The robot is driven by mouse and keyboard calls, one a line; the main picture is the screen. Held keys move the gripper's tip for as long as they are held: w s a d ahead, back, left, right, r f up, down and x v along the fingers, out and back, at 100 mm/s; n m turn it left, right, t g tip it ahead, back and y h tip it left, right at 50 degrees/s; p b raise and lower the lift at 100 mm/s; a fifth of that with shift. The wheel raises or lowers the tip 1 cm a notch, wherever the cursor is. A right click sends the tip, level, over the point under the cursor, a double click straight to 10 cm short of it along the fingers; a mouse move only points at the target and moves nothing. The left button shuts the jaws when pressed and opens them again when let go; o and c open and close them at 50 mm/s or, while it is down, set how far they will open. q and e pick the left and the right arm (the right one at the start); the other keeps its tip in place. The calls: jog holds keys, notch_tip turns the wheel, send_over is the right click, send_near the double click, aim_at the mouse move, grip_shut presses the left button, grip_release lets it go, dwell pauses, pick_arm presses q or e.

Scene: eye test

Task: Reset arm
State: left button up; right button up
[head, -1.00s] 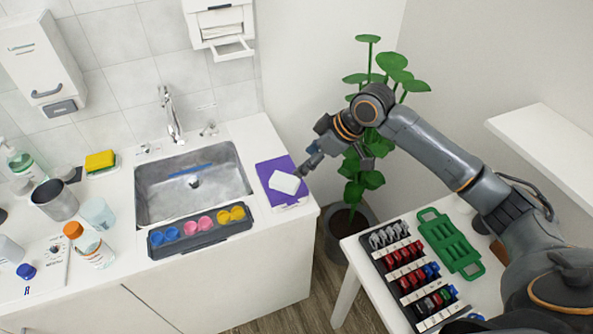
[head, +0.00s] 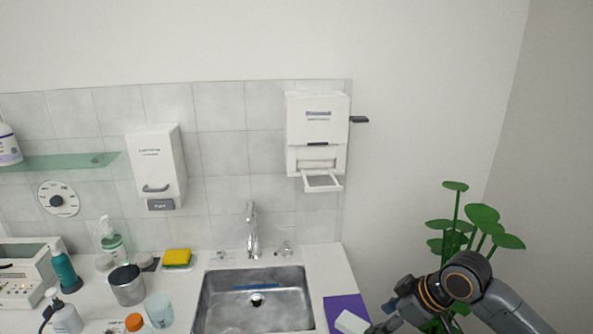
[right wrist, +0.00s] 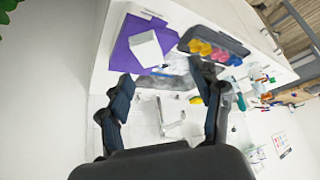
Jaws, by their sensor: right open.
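My right arm comes in from the lower right of the head view. Its gripper (head: 388,320) is beside a white block (head: 352,322) that lies on a purple mat (head: 344,303) at the right end of the sink counter. In the right wrist view the two dark fingers are spread wide and the gripper (right wrist: 160,78) is empty between them. The white block (right wrist: 146,48) and the purple mat (right wrist: 125,52) show just beyond the fingertips there. My left gripper is in neither view.
A steel sink (head: 255,315) with a faucet (head: 253,232) is left of the mat. A paper dispenser (head: 318,125) hangs above. A green plant (head: 480,217) stands behind my arm. A dark tray of coloured cups (right wrist: 212,47) lies near the mat.

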jog(key=s+a+f+m+h, duration=0.1)
jog(key=s+a+f, duration=0.2)
jog(key=s+f, duration=0.35)
jog(key=s+a+f+m, duration=0.2)
jog(key=s+a+f, duration=0.25)
jog(key=s, duration=0.25)
jog(key=s+d+f+m+h, duration=0.2)
jog(key=s+d, duration=0.1)
jog(key=s, duration=0.4)
jog(key=s+d+f+m+h, duration=0.1)
jog(key=s+d+m+h, duration=0.2)
jog(key=s, duration=0.4)
notch_tip(320, 180, down, 28)
jog(key=g+y+b, duration=0.1)
jog(key=g, duration=0.1)
jog(key=s+d+f, duration=0.1)
jog(key=s+f, duration=0.7)
jog(key=s+d+f+g+b, duration=0.1)
jog(key=s+d+f, duration=0.1)
jog(key=s+f, duration=0.6)
jog(key=shift+s+d+f+n, duration=0.3)
jog(key=shift+s+n, duration=0.1)
jog(key=shift+s, duration=0.2)
